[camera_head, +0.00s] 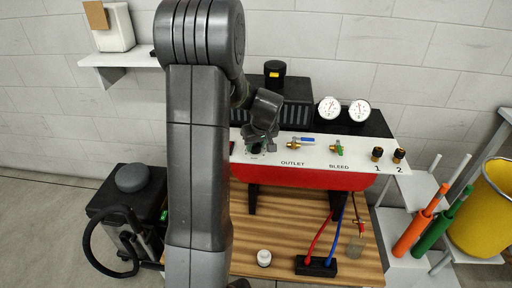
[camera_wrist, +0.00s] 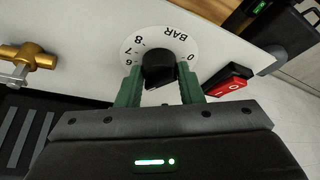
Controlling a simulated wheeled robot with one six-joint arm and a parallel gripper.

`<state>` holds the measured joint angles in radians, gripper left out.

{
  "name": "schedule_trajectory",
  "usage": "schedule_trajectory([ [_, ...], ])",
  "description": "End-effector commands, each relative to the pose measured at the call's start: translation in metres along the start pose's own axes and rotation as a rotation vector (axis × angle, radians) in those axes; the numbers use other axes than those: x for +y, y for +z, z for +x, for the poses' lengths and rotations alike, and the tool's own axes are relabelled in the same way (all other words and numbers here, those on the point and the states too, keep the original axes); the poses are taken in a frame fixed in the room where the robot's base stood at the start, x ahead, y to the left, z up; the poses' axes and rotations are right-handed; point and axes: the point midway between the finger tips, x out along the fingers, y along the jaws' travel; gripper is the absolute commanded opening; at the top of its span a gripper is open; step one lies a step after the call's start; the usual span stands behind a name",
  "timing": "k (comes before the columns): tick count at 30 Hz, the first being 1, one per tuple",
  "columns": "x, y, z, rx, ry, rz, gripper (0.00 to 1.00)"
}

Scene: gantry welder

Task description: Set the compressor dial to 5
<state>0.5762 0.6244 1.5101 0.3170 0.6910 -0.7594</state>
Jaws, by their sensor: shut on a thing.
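The compressor (camera_head: 300,177) is a red tank with a white top panel, on a wooden table. Its dial is a black knob (camera_wrist: 158,67) on a white round scale (camera_wrist: 133,46) in the wrist view. BAR, 0, 8, 7 and a partly covered 6 can be read; the rest of the scale and the knob's pointer are hidden. My gripper (camera_wrist: 160,82) has its green fingers on both sides of the knob, shut on it. In the head view my gripper (camera_head: 261,138) is at the panel's left part and mostly covers the dial.
A red rocker switch (camera_wrist: 228,80) is close right of the dial in the wrist view. A brass valve (camera_wrist: 27,57) is at the left. In the head view the OUTLET valve (camera_head: 295,143), BLEED valve (camera_head: 337,147) and two gauges (camera_head: 345,109) are further right.

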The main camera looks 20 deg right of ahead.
Motion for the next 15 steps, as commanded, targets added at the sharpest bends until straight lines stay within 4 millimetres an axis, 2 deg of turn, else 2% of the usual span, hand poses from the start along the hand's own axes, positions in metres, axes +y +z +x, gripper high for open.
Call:
schedule_trajectory([
  [11, 0.0, 0.0001, -0.0004, -0.001, -0.002, -0.004, 0.11],
  [12, 0.0, 0.0001, -0.0004, -0.001, -0.002, -0.004, 0.39],
  [15, 0.0, 0.0001, -0.0003, -0.001, -0.002, -0.004, 0.55],
])
